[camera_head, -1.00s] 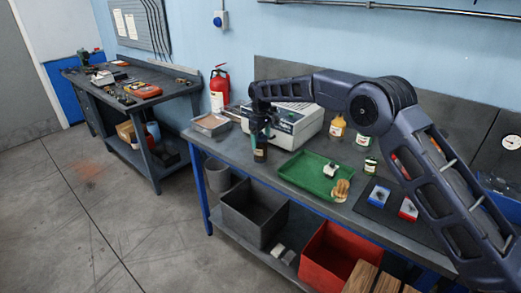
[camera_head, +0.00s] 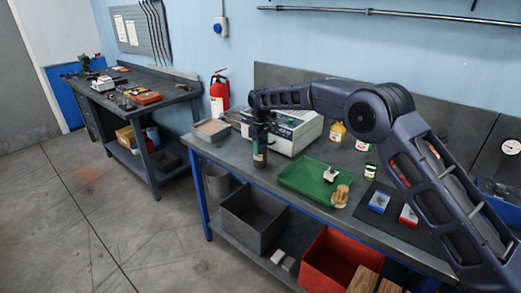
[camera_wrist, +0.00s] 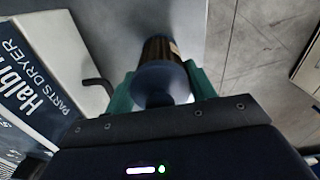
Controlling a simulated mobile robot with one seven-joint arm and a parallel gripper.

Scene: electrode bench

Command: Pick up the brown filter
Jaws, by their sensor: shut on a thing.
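The brown filter (camera_wrist: 160,48) shows in the wrist view as a pleated brown cylinder with a dark blue cap and a pale label strip. My gripper (camera_wrist: 163,88) has its teal fingers on both sides of the cap and is shut on it. In the head view the filter (camera_head: 259,158) hangs upright below my gripper (camera_head: 260,140), over the left part of the bench. I cannot tell from these views whether its bottom touches the bench top.
A white parts dryer (camera_head: 292,132) stands close to the right of the filter. A green tray (camera_head: 300,180) lies in front to the right, with small items. A shallow grey tray (camera_head: 212,129) sits at the left bench end. Bottles (camera_head: 337,132) stand farther right.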

